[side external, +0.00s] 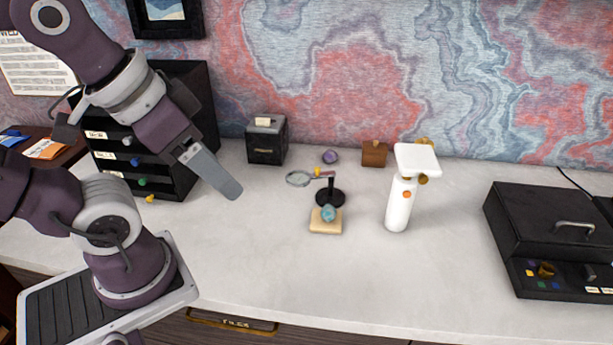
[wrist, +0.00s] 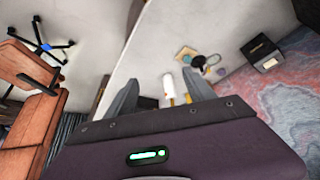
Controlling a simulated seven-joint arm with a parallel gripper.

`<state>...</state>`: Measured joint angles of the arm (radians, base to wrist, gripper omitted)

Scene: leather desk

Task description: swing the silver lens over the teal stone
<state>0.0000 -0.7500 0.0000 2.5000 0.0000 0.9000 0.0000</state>
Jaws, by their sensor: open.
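The silver lens (side external: 298,178) is a round ring with glass on a short arm with an orange-yellow knob, held by a black stand (side external: 330,197). It points left of the stand. The teal stone (side external: 328,213) sits on a pale wooden block (side external: 325,226) in front of the stand. The lens is behind and left of the stone, not above it. My gripper (side external: 230,190) is in the air left of the lens, empty. In the wrist view my gripper (wrist: 165,84) has its fingers wide apart, with the stand (wrist: 199,62) and block (wrist: 185,52) small beyond them.
A white bottle-like post (side external: 399,205) with a flat top stands right of the block. A purple stone (side external: 330,157), a small brown box (side external: 374,153) and a black box (side external: 266,142) are behind. A black case (side external: 555,220) is at right. The front desk is clear.

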